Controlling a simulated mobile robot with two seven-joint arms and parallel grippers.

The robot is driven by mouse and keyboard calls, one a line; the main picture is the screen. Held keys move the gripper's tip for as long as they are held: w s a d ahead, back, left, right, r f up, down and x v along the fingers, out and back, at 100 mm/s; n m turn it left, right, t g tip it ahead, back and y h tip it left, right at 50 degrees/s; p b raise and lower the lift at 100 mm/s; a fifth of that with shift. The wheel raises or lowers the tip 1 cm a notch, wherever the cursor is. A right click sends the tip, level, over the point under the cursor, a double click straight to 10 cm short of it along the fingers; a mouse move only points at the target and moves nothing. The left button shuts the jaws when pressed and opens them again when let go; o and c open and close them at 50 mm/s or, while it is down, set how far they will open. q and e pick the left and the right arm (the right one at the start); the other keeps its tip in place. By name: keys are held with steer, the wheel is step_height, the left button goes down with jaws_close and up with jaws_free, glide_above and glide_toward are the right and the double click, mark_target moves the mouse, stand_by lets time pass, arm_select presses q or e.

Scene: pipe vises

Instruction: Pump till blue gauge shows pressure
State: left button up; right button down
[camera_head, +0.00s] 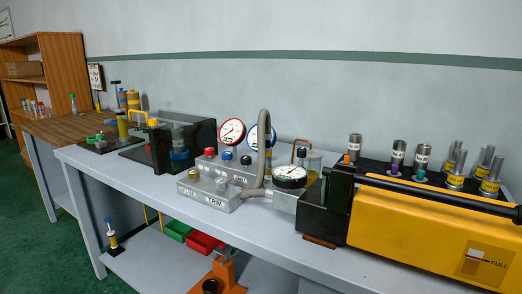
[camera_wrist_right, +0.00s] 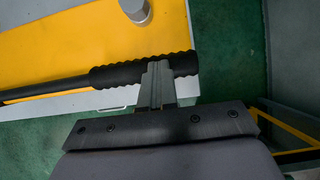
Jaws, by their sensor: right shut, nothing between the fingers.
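The yellow pump (camera_head: 415,232) lies on the grey bench at the right of the head view, with a black lever (camera_head: 430,195) along its top. The blue-rimmed gauge (camera_head: 252,137) stands upright behind a grey hose that hides part of its face; I cannot read its needle. In the right wrist view, my right gripper (camera_wrist_right: 157,68) is shut and empty. Its fingertips overlap the lever's black ribbed grip (camera_wrist_right: 112,76) in the picture; whether they touch it I cannot tell. My left gripper is in neither view.
A red-rimmed gauge (camera_head: 231,132) stands left of the blue one, and a black-rimmed gauge (camera_head: 289,176) lies face up before them. Several metal cylinders (camera_head: 397,152) stand behind the pump. The grey hose (camera_head: 264,145) arches up between the gauges. The bench's front left (camera_head: 130,175) is clear.

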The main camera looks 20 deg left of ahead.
steer(key=shift+s+f, duration=0.1)
steer(key=shift+f, duration=0.75)
steer(key=r+p, duration=0.4)
steer(key=r, duration=0.1)
steer(key=r+p, duration=0.2)
steer(key=shift+w+a+r+p, duration=0.25)
steer(key=shift+a+r+p, duration=0.05)
steer(key=shift+a+p, duration=0.05)
arm_select(q)
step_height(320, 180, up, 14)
steer(key=p, duration=0.7)
arm_select(e)
step_height(320, 180, up, 8)
steer(key=a, duration=0.2)
steer(key=shift+w+r, duration=0.2)
steer(key=shift+w, duration=0.15)
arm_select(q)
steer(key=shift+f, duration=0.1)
